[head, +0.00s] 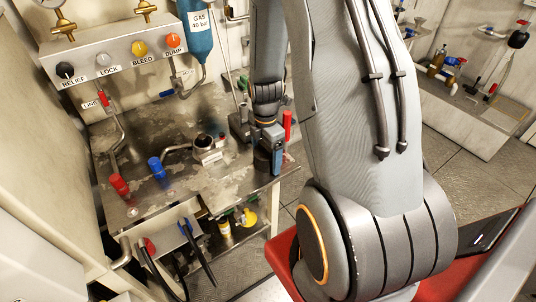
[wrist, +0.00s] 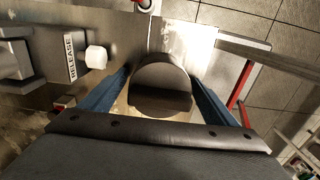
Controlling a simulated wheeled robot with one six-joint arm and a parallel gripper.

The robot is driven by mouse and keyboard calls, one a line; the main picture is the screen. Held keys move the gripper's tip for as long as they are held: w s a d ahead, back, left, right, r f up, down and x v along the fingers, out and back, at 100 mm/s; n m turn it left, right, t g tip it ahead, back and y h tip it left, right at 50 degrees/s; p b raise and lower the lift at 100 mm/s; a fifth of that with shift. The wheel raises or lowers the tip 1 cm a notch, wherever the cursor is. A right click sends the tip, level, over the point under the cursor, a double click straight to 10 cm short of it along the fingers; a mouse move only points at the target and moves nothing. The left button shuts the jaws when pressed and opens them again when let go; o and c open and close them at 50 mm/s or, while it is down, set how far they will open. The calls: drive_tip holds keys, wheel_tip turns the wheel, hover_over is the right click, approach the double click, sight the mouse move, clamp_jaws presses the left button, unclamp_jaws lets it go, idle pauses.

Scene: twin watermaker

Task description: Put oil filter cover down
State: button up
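In the wrist view, a dark round cover (wrist: 160,76), taken to be the oil filter cover, sits between the two blue fingers of my gripper (wrist: 160,88). The fingertips meet its sides, so the gripper looks shut on it. Its underside is hidden, and I cannot tell whether it touches the surface. In the head view, my gripper (head: 269,150) points down at the right edge of the metal bench (head: 235,183); the cover cannot be made out there.
A filter housing with a dark top (head: 205,145) stands left of my gripper. A red cylinder (head: 287,125) stands close behind. Red (head: 119,184) and blue (head: 157,168) handles rise at the bench's left. A RELEASE label (wrist: 70,58) with a white knob (wrist: 96,57) lies left in the wrist view.

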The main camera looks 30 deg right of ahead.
drive_tip(key=shift+r, duration=0.1)
wheel_tip(320, 180, up, 12)
drive_tip(key=b, duration=0.2)
drive_tip(key=shift+b, duration=0.3)
drive_tip(key=shift+a+r+m, duration=0.15)
drive_tip(key=shift+a+m, duration=0.1)
drive_tip(key=shift+m, duration=0.05)
drive_tip(key=s+a+r+m, duration=0.1)
drive_tip(key=s+a+m, duration=0.2)
drive_tip(key=a+m, duration=0.3)
drive_tip(key=s+a+r+m+t, duration=0.1)
drive_tip(key=s+a+r+m, duration=0.1)
drive_tip(key=s+a+m, duration=0.2)
drive_tip(key=a+m, duration=0.3)
drive_tip(key=m, duration=0.4)
drive_tip(key=shift+s+m, duration=0.3)
drive_tip(key=shift+m, duration=0.1)
